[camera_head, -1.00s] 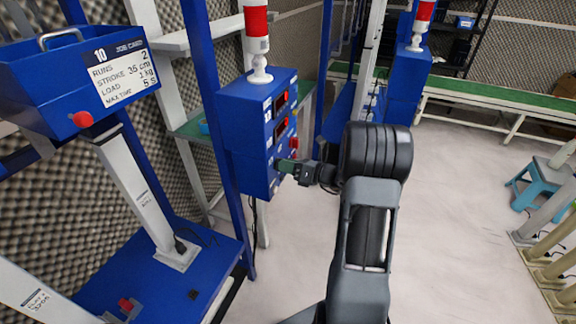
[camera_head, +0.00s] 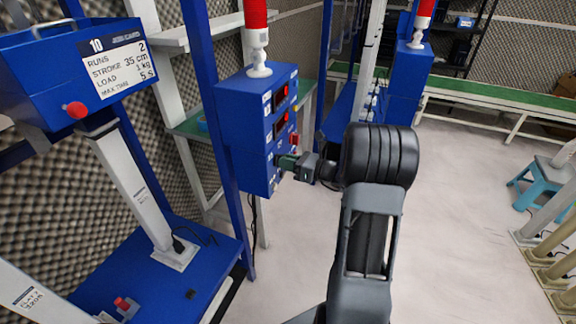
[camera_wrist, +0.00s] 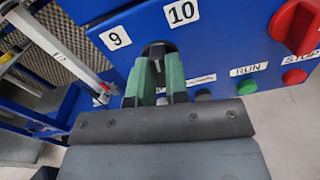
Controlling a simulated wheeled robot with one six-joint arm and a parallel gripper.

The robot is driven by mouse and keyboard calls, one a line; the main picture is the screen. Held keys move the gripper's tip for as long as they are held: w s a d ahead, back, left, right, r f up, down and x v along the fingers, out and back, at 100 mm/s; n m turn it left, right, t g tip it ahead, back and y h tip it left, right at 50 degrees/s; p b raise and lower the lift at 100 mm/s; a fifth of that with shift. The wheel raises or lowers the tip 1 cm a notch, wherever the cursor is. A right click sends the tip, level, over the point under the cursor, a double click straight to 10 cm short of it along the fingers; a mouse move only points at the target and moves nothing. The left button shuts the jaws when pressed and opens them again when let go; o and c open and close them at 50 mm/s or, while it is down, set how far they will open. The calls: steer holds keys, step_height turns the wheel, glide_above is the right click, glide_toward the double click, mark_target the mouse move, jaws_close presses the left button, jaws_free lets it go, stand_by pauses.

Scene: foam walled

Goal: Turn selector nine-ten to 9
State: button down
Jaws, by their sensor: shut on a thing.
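The selector nine-ten (camera_wrist: 158,48) is a dark knob on the blue panel in the wrist view, between and below the white labels 9 (camera_wrist: 115,38) and 10 (camera_wrist: 183,11). My gripper (camera_wrist: 158,67) has its green fingers on both sides of the knob, shut on it. The fingers cover part of the knob, and I cannot tell which label it points to. In the head view my gripper (camera_head: 284,162) meets the lower front of the blue control box (camera_head: 244,136), and the knob is hidden there.
A red knob (camera_wrist: 296,24), a green RUN button (camera_wrist: 247,87) and a red STOP button (camera_wrist: 294,76) are to the right on the panel. A blue rig with a job card (camera_head: 116,65) stands at left. Open floor (camera_head: 465,230) lies to the right of my arm.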

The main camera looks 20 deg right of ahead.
steer(key=shift+a+f+n+b, duration=0.1)
steer(key=shift+n+b, duration=3.25)
steer(key=shift+n, duration=0.85)
steer(key=c, duration=1.1)
jaws_free()
steer(key=p+v, duration=0.1)
steer(key=v, duration=1.3)
